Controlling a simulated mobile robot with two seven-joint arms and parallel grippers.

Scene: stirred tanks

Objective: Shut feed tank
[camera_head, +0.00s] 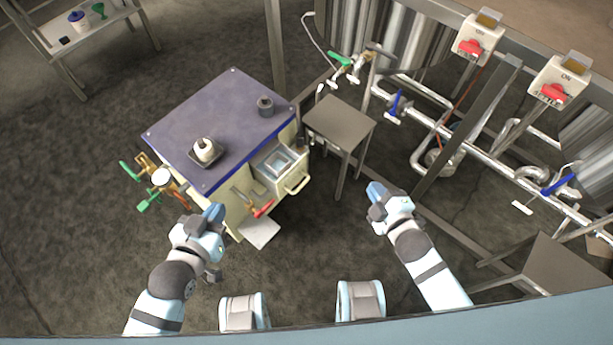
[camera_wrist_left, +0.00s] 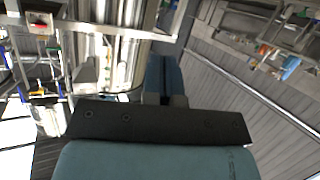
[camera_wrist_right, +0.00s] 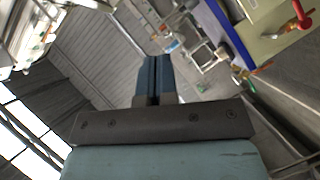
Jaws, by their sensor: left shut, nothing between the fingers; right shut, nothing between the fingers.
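A steel tank (camera_head: 407,35) stands at the back, with a green-handled valve (camera_head: 340,60) on piping near its lower left. A second steel tank (camera_head: 590,135) is cut off at the right edge. No readable label tells me which is the feed tank. Blue-handled valves show on the pipes, one at the middle (camera_head: 396,103) and one at the right (camera_head: 558,184). My left gripper (camera_head: 214,213) is shut and empty, near the front corner of the bench. My right gripper (camera_head: 376,191) is shut and empty over open floor, apart from all valves.
A purple-topped bench (camera_head: 225,120) stands left of centre, with green and red handles on its sides and an open drawer (camera_head: 281,170). A small steel table (camera_head: 340,122) stands right of it. Two switch boxes with red switches (camera_head: 474,47) (camera_head: 553,91) are behind. Floor between my arms is clear.

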